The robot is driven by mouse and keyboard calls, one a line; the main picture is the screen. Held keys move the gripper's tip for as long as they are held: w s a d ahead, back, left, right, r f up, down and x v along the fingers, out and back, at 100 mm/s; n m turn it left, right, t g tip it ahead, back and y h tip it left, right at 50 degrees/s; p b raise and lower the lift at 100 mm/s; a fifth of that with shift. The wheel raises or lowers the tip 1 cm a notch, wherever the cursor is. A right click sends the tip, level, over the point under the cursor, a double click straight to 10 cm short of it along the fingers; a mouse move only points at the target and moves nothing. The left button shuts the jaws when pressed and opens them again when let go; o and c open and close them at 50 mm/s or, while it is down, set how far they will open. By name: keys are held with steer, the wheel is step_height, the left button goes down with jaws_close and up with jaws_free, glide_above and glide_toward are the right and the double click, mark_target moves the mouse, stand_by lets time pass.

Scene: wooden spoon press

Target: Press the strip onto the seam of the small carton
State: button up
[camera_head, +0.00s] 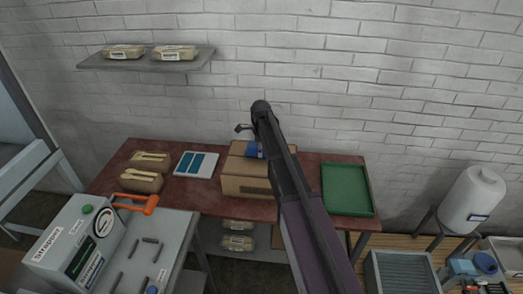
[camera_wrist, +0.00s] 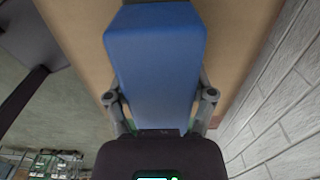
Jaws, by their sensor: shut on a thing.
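The small carton (camera_head: 243,187) is brown and stands on the red-brown table, partly hidden behind my arm. A blue block (camera_head: 253,150) is at its top, beside my arm. In the wrist view my gripper (camera_wrist: 160,108) is shut on the blue block (camera_wrist: 153,60), one finger on each side. A tan surface, apparently the carton (camera_wrist: 82,28), lies behind the block; I cannot tell whether they touch. The seam is not clearly visible. A white card (camera_head: 179,170) with blue strips (camera_head: 196,162) lies left of the carton.
A green tray (camera_head: 347,190) is on the table's right. A grey machine (camera_head: 75,240) with an orange handle (camera_head: 140,203) stands front left. A wall shelf (camera_head: 147,61) holds two packs. The brick wall is close behind.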

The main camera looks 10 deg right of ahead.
steer(key=shift+f+b, duration=0.85)
stand_by(2.4)
steer(key=shift+r, duration=0.15)
steer(key=shift+r+p, duration=3.4)
steer(key=shift+p, duration=0.15)
